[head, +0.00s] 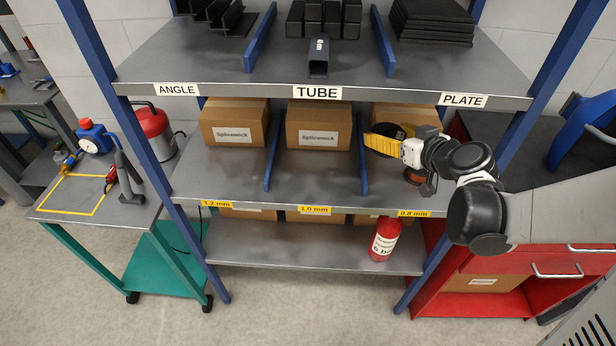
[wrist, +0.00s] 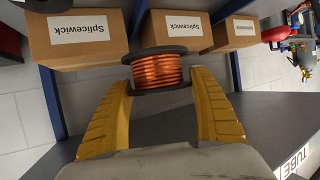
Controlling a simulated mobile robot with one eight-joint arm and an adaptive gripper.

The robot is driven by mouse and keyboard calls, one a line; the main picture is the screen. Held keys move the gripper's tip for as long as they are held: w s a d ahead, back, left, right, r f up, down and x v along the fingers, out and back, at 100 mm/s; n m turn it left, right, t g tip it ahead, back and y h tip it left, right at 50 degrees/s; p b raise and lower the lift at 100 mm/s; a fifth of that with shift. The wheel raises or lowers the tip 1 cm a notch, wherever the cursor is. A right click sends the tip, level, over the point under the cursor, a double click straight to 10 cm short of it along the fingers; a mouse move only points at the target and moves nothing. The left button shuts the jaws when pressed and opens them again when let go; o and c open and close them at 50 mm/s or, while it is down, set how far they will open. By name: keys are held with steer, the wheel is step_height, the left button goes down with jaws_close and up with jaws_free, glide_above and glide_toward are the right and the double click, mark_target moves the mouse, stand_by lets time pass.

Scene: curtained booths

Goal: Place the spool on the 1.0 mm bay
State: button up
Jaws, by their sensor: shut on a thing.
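The spool (wrist: 158,70), copper wire between black flanges, is held between the two yellow fingers of my gripper (wrist: 160,88). In the head view my gripper (head: 378,140) reaches leftward over the 0.8 mm bay, its tips by the blue divider (head: 364,165) on the right of the 1.0 mm bay. The held spool shows there only as a dark flange (head: 391,130) behind a finger. The 1.0 mm bay (head: 315,177) is the middle one, with a Splicewick box (head: 318,127) at its back and a bare front. I cannot tell the spool's height above the shelf.
A second, partly hidden copper spool (head: 418,177) appears to stand in the 0.8 mm bay. A blue divider (head: 271,155) bounds the middle bay's left side. The upper shelf (head: 317,78) with a projecting tube (head: 319,57) hangs above. A red bottle (head: 384,240) stands below.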

steer(key=w+a+f+n+g+y+b, duration=0.1)
steer(key=w+a+f+n+y, duration=0.15)
steer(key=w, duration=0.25)
steer(key=w+a+f+n+g+y, duration=0.1)
steer(key=w+a+f, duration=0.1)
steer(key=w+a, duration=0.2)
steer(key=shift+n+y, duration=0.25)
steer(key=shift+n, duration=0.1)
steer(key=s+a+f+b, duration=0.1)
steer(key=a+f, duration=0.1)
steer(key=a, duration=0.1)
steer(key=s+a+f+b, duration=0.2)
steer(key=a, duration=0.1)
steer(key=s+a+f+b, duration=0.2)
steer(key=a+f, duration=0.1)
steer(key=a, duration=0.1)
steer(key=shift+s+a+f, duration=0.1)
steer(key=shift+s, duration=0.1)
step_height(320, 180, down, 4)
steer(key=b, duration=0.3)
steer(key=shift+f, duration=0.1)
steer(key=o, duration=1.4)
